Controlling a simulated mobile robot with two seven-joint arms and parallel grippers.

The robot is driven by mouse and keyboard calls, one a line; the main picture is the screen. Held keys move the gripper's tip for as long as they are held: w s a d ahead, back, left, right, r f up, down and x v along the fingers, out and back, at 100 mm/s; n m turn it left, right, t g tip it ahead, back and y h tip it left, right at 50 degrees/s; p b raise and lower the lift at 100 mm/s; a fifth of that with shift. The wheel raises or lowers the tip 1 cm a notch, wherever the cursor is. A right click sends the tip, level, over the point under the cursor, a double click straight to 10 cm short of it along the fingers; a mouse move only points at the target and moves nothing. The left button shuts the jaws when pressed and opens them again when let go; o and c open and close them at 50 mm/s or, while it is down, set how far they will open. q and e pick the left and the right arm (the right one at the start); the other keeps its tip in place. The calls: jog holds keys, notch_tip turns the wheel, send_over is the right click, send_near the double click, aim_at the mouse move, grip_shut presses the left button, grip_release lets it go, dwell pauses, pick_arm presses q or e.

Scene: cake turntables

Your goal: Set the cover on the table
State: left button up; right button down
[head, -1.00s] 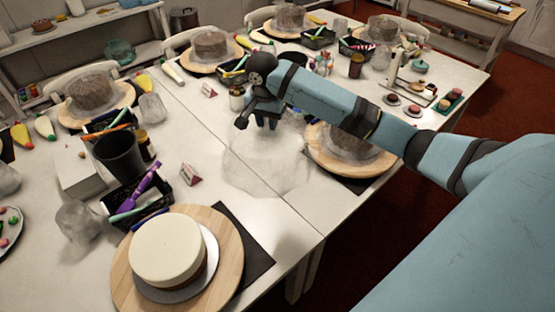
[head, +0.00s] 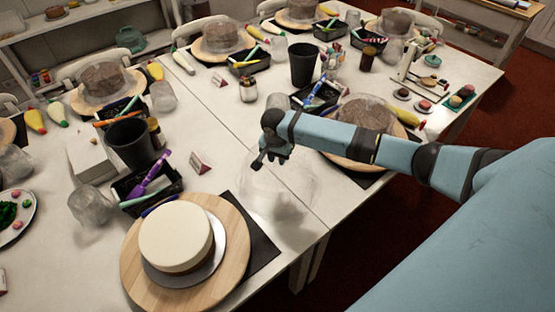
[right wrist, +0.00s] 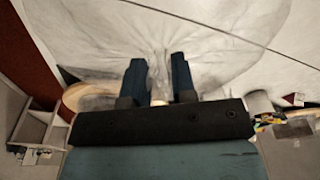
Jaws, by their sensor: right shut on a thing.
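The clear dome cover (head: 285,200) is faint and see-through at the middle front of the white table, right of the cream-topped cake (head: 177,234). My right gripper (head: 270,162) is above it, shut on its top knob. The right wrist view shows the knob between the two fingers (right wrist: 160,85), with the wide clear dome (right wrist: 215,40) spreading beyond them. I cannot tell whether the rim touches the table (head: 225,110). My left gripper is out of view.
The cake stands on a round wooden board (head: 235,270) over a dark mat (head: 262,245). A black tray with tools (head: 165,190) and a small card (head: 200,165) are to the left. The table's front edge is close.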

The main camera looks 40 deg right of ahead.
jog(key=shift+f, duration=0.8)
jog(key=c, duration=0.9)
grip_release()
jog(key=shift+f, duration=0.15)
jog(key=shift+c, duration=0.2)
